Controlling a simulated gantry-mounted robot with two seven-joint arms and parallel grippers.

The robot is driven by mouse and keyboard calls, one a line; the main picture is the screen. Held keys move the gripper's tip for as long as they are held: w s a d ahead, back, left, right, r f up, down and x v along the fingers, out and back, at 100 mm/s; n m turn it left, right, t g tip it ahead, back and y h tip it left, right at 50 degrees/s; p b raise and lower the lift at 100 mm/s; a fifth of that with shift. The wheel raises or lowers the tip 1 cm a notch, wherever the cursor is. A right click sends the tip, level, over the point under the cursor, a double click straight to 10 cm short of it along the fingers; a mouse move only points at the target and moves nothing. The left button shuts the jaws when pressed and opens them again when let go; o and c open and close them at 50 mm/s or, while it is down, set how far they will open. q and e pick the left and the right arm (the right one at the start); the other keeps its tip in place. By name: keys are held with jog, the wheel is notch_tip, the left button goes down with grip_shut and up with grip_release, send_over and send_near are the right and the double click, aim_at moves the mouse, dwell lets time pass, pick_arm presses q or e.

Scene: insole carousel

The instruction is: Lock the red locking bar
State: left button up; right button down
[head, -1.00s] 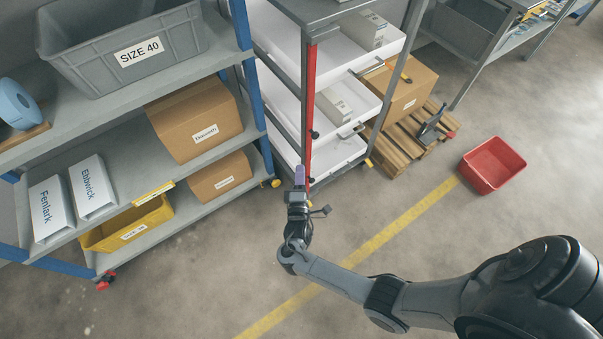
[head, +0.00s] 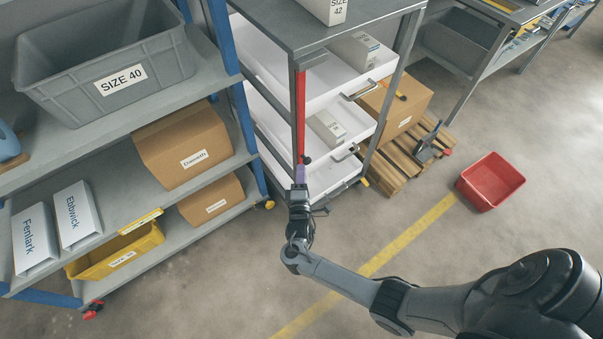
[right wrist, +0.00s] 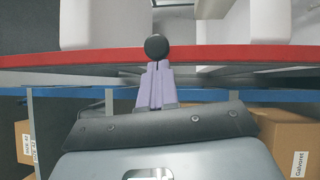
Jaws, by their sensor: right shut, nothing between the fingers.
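The red locking bar (head: 300,115) stands upright along the front left post of the grey drawer cabinet, in the middle of the head view. A round black knob (head: 306,159) sits low on it. In the right wrist view the bar (right wrist: 240,57) crosses the picture as a red band, with the knob (right wrist: 155,46) in front of it. My right gripper (head: 300,170) is at the bar's lower part. Its pale purple fingers (right wrist: 156,72) are closed together, empty, with tips at the knob; contact is unclear. The bar's lower end is hidden. My left gripper is not in view.
White drawers (head: 325,155) with grey boxes stand right of the bar. A blue-posted shelf (head: 228,75) with a grey bin (head: 60,75) and cartons is close on the left. A pallet (head: 398,165) and red crate (head: 468,195) lie right. The front floor is clear.

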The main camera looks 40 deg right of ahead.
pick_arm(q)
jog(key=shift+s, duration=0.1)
pick_arm(e)
jog(key=shift+s+d, duration=0.1)
jog(key=shift+s, duration=0.05)
pick_arm(q)
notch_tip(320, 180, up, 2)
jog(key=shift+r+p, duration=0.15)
jog(key=shift+p, duration=0.95)
pick_arm(e)
jog(key=d, duration=0.5)
jog(key=shift+s, duration=0.3)
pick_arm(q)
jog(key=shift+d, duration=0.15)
pick_arm(e)
jog(key=shift+a+f, duration=0.1)
jog(key=shift+a, duration=0.05)
pick_arm(q)
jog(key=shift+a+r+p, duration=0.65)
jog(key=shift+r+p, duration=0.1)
jog(key=shift+p, duration=0.05)
pick_arm(e)
jog(key=w+a+v, duration=0.1)
jog(key=a+v, duration=0.1)
jog(key=v, duration=1)
jog(key=shift+w+a+f, duration=0.2)
